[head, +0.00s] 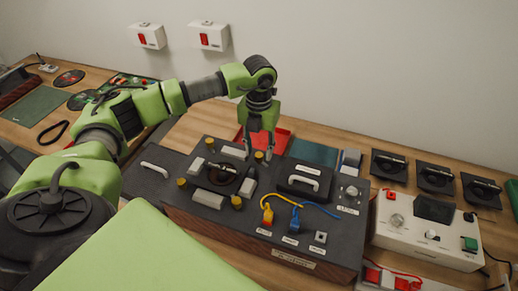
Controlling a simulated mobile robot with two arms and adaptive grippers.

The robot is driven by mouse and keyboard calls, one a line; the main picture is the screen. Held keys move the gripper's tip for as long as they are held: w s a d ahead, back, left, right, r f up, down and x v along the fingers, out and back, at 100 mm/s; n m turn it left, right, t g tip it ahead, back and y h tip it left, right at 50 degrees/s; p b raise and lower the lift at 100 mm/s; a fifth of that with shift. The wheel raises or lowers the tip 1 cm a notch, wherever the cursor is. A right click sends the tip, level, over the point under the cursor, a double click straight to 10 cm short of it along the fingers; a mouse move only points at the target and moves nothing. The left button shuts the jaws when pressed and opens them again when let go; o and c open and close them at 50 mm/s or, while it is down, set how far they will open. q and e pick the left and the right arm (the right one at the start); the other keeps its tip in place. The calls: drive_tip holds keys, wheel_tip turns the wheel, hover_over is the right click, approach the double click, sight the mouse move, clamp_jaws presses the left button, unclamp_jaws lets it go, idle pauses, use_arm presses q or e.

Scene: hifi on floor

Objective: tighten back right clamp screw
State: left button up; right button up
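A dark panel (345,226) on a wooden block holds a round dark part (221,173) ringed by grey bars and several yellow clamp screws. The back right clamp screw (259,156) is a small yellow knob. My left gripper (258,153) points down over it from above. Its two fingers stand apart, one on each side of the knob, with small gaps showing. Whether a fingertip touches it I cannot tell. Other yellow screws show at the back left (210,143), front left (182,183) and front right (237,202). My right gripper is not in view.
A black lid with a grey handle (304,180) lies right of the screw. Blue and yellow cables (296,215) cross the panel's front. A red tray (277,138) is behind the gripper. A white control box (430,240) stands to the right.

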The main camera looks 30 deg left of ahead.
use_arm(q)
drive_tip(key=shift+f, duration=0.85)
clamp_jaws()
